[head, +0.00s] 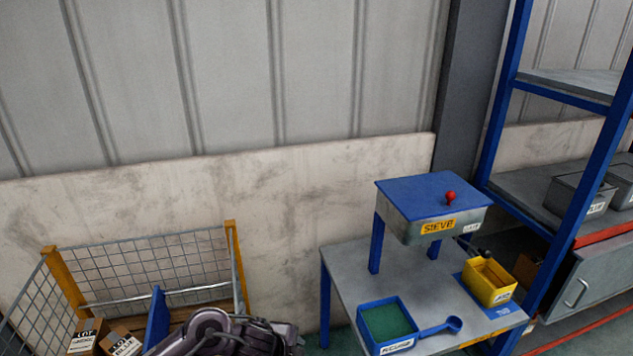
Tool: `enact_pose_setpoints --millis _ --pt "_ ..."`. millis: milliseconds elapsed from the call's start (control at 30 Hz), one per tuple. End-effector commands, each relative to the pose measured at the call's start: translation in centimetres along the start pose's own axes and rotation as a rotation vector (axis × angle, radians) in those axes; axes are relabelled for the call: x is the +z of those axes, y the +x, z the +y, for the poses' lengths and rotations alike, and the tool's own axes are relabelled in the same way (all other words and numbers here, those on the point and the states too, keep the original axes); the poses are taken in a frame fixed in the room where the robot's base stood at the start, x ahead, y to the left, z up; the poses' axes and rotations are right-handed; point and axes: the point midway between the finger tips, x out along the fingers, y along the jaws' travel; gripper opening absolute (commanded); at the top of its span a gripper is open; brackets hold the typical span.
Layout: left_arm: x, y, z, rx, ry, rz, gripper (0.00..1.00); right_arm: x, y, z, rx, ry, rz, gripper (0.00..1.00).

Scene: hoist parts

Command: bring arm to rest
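A dark purple-grey jointed arm part, which looks like mine, shows at the bottom edge, left of centre, in the head view. It is in front of the wire-mesh cage (160,268) and left of the grey table (350,273). Most of the arm is cut off by the frame's lower edge. I see no gripper fingertips, so neither gripper can be made out. No second arm shows.
The table holds a blue-topped sieve stand (430,192) with a red knob (450,197), a blue tray (361,313), a blue scoop (453,324) and a yellow bin (475,288). Cartons (88,336) lie in the cage. A blue-framed shelf (505,100) stands right.

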Motion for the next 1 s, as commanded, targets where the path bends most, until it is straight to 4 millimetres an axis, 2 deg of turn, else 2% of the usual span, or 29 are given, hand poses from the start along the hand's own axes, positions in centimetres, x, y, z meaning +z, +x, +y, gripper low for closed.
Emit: enact_pose_setpoints --millis 33,100,167,233,400,500,700,1000 --pt "-2.5 -0.5 0.7 -0.042 -0.076 0.038 0.51 0.0 0.0 -0.1 -0.001 0.0 0.0 0.0" --pt "-4.2 -1.6 0.9 -0.1 -0.198 0.058 0.51 0.1 0.0 -0.1 -0.001 0.0 -0.001 0.0" --pt "-4.9 -2.8 1.0 -0.139 -0.32 0.063 0.51 0.1 0.0 -0.1 -0.001 0.0 -0.001 0.0" --pt "-4.7 -4.3 1.6 -0.17 -0.475 0.052 0.51 0.2 0.0 -0.1 -0.001 0.0 -0.002 0.0" --pt "-1.1 -8.0 4.3 -0.187 -0.857 -0.035 0.51 0.3 0.0 0.0 0.0 0.0 -0.004 0.0" --pt "1.1 -9.6 6.3 -0.175 -1.018 -0.093 0.51 0.3 0.0 0.0 0.0 -0.001 -0.004 0.0" --pt "4.4 -12.1 10.2 -0.137 -1.252 -0.195 0.51 0.5 0.0 0.3 0.004 -0.002 -0.007 0.0" --pt "7.9 -15.7 16.0 -0.073 -1.525 -0.338 0.51 0.6 0.0 0.5 0.006 -0.003 -0.008 0.0"
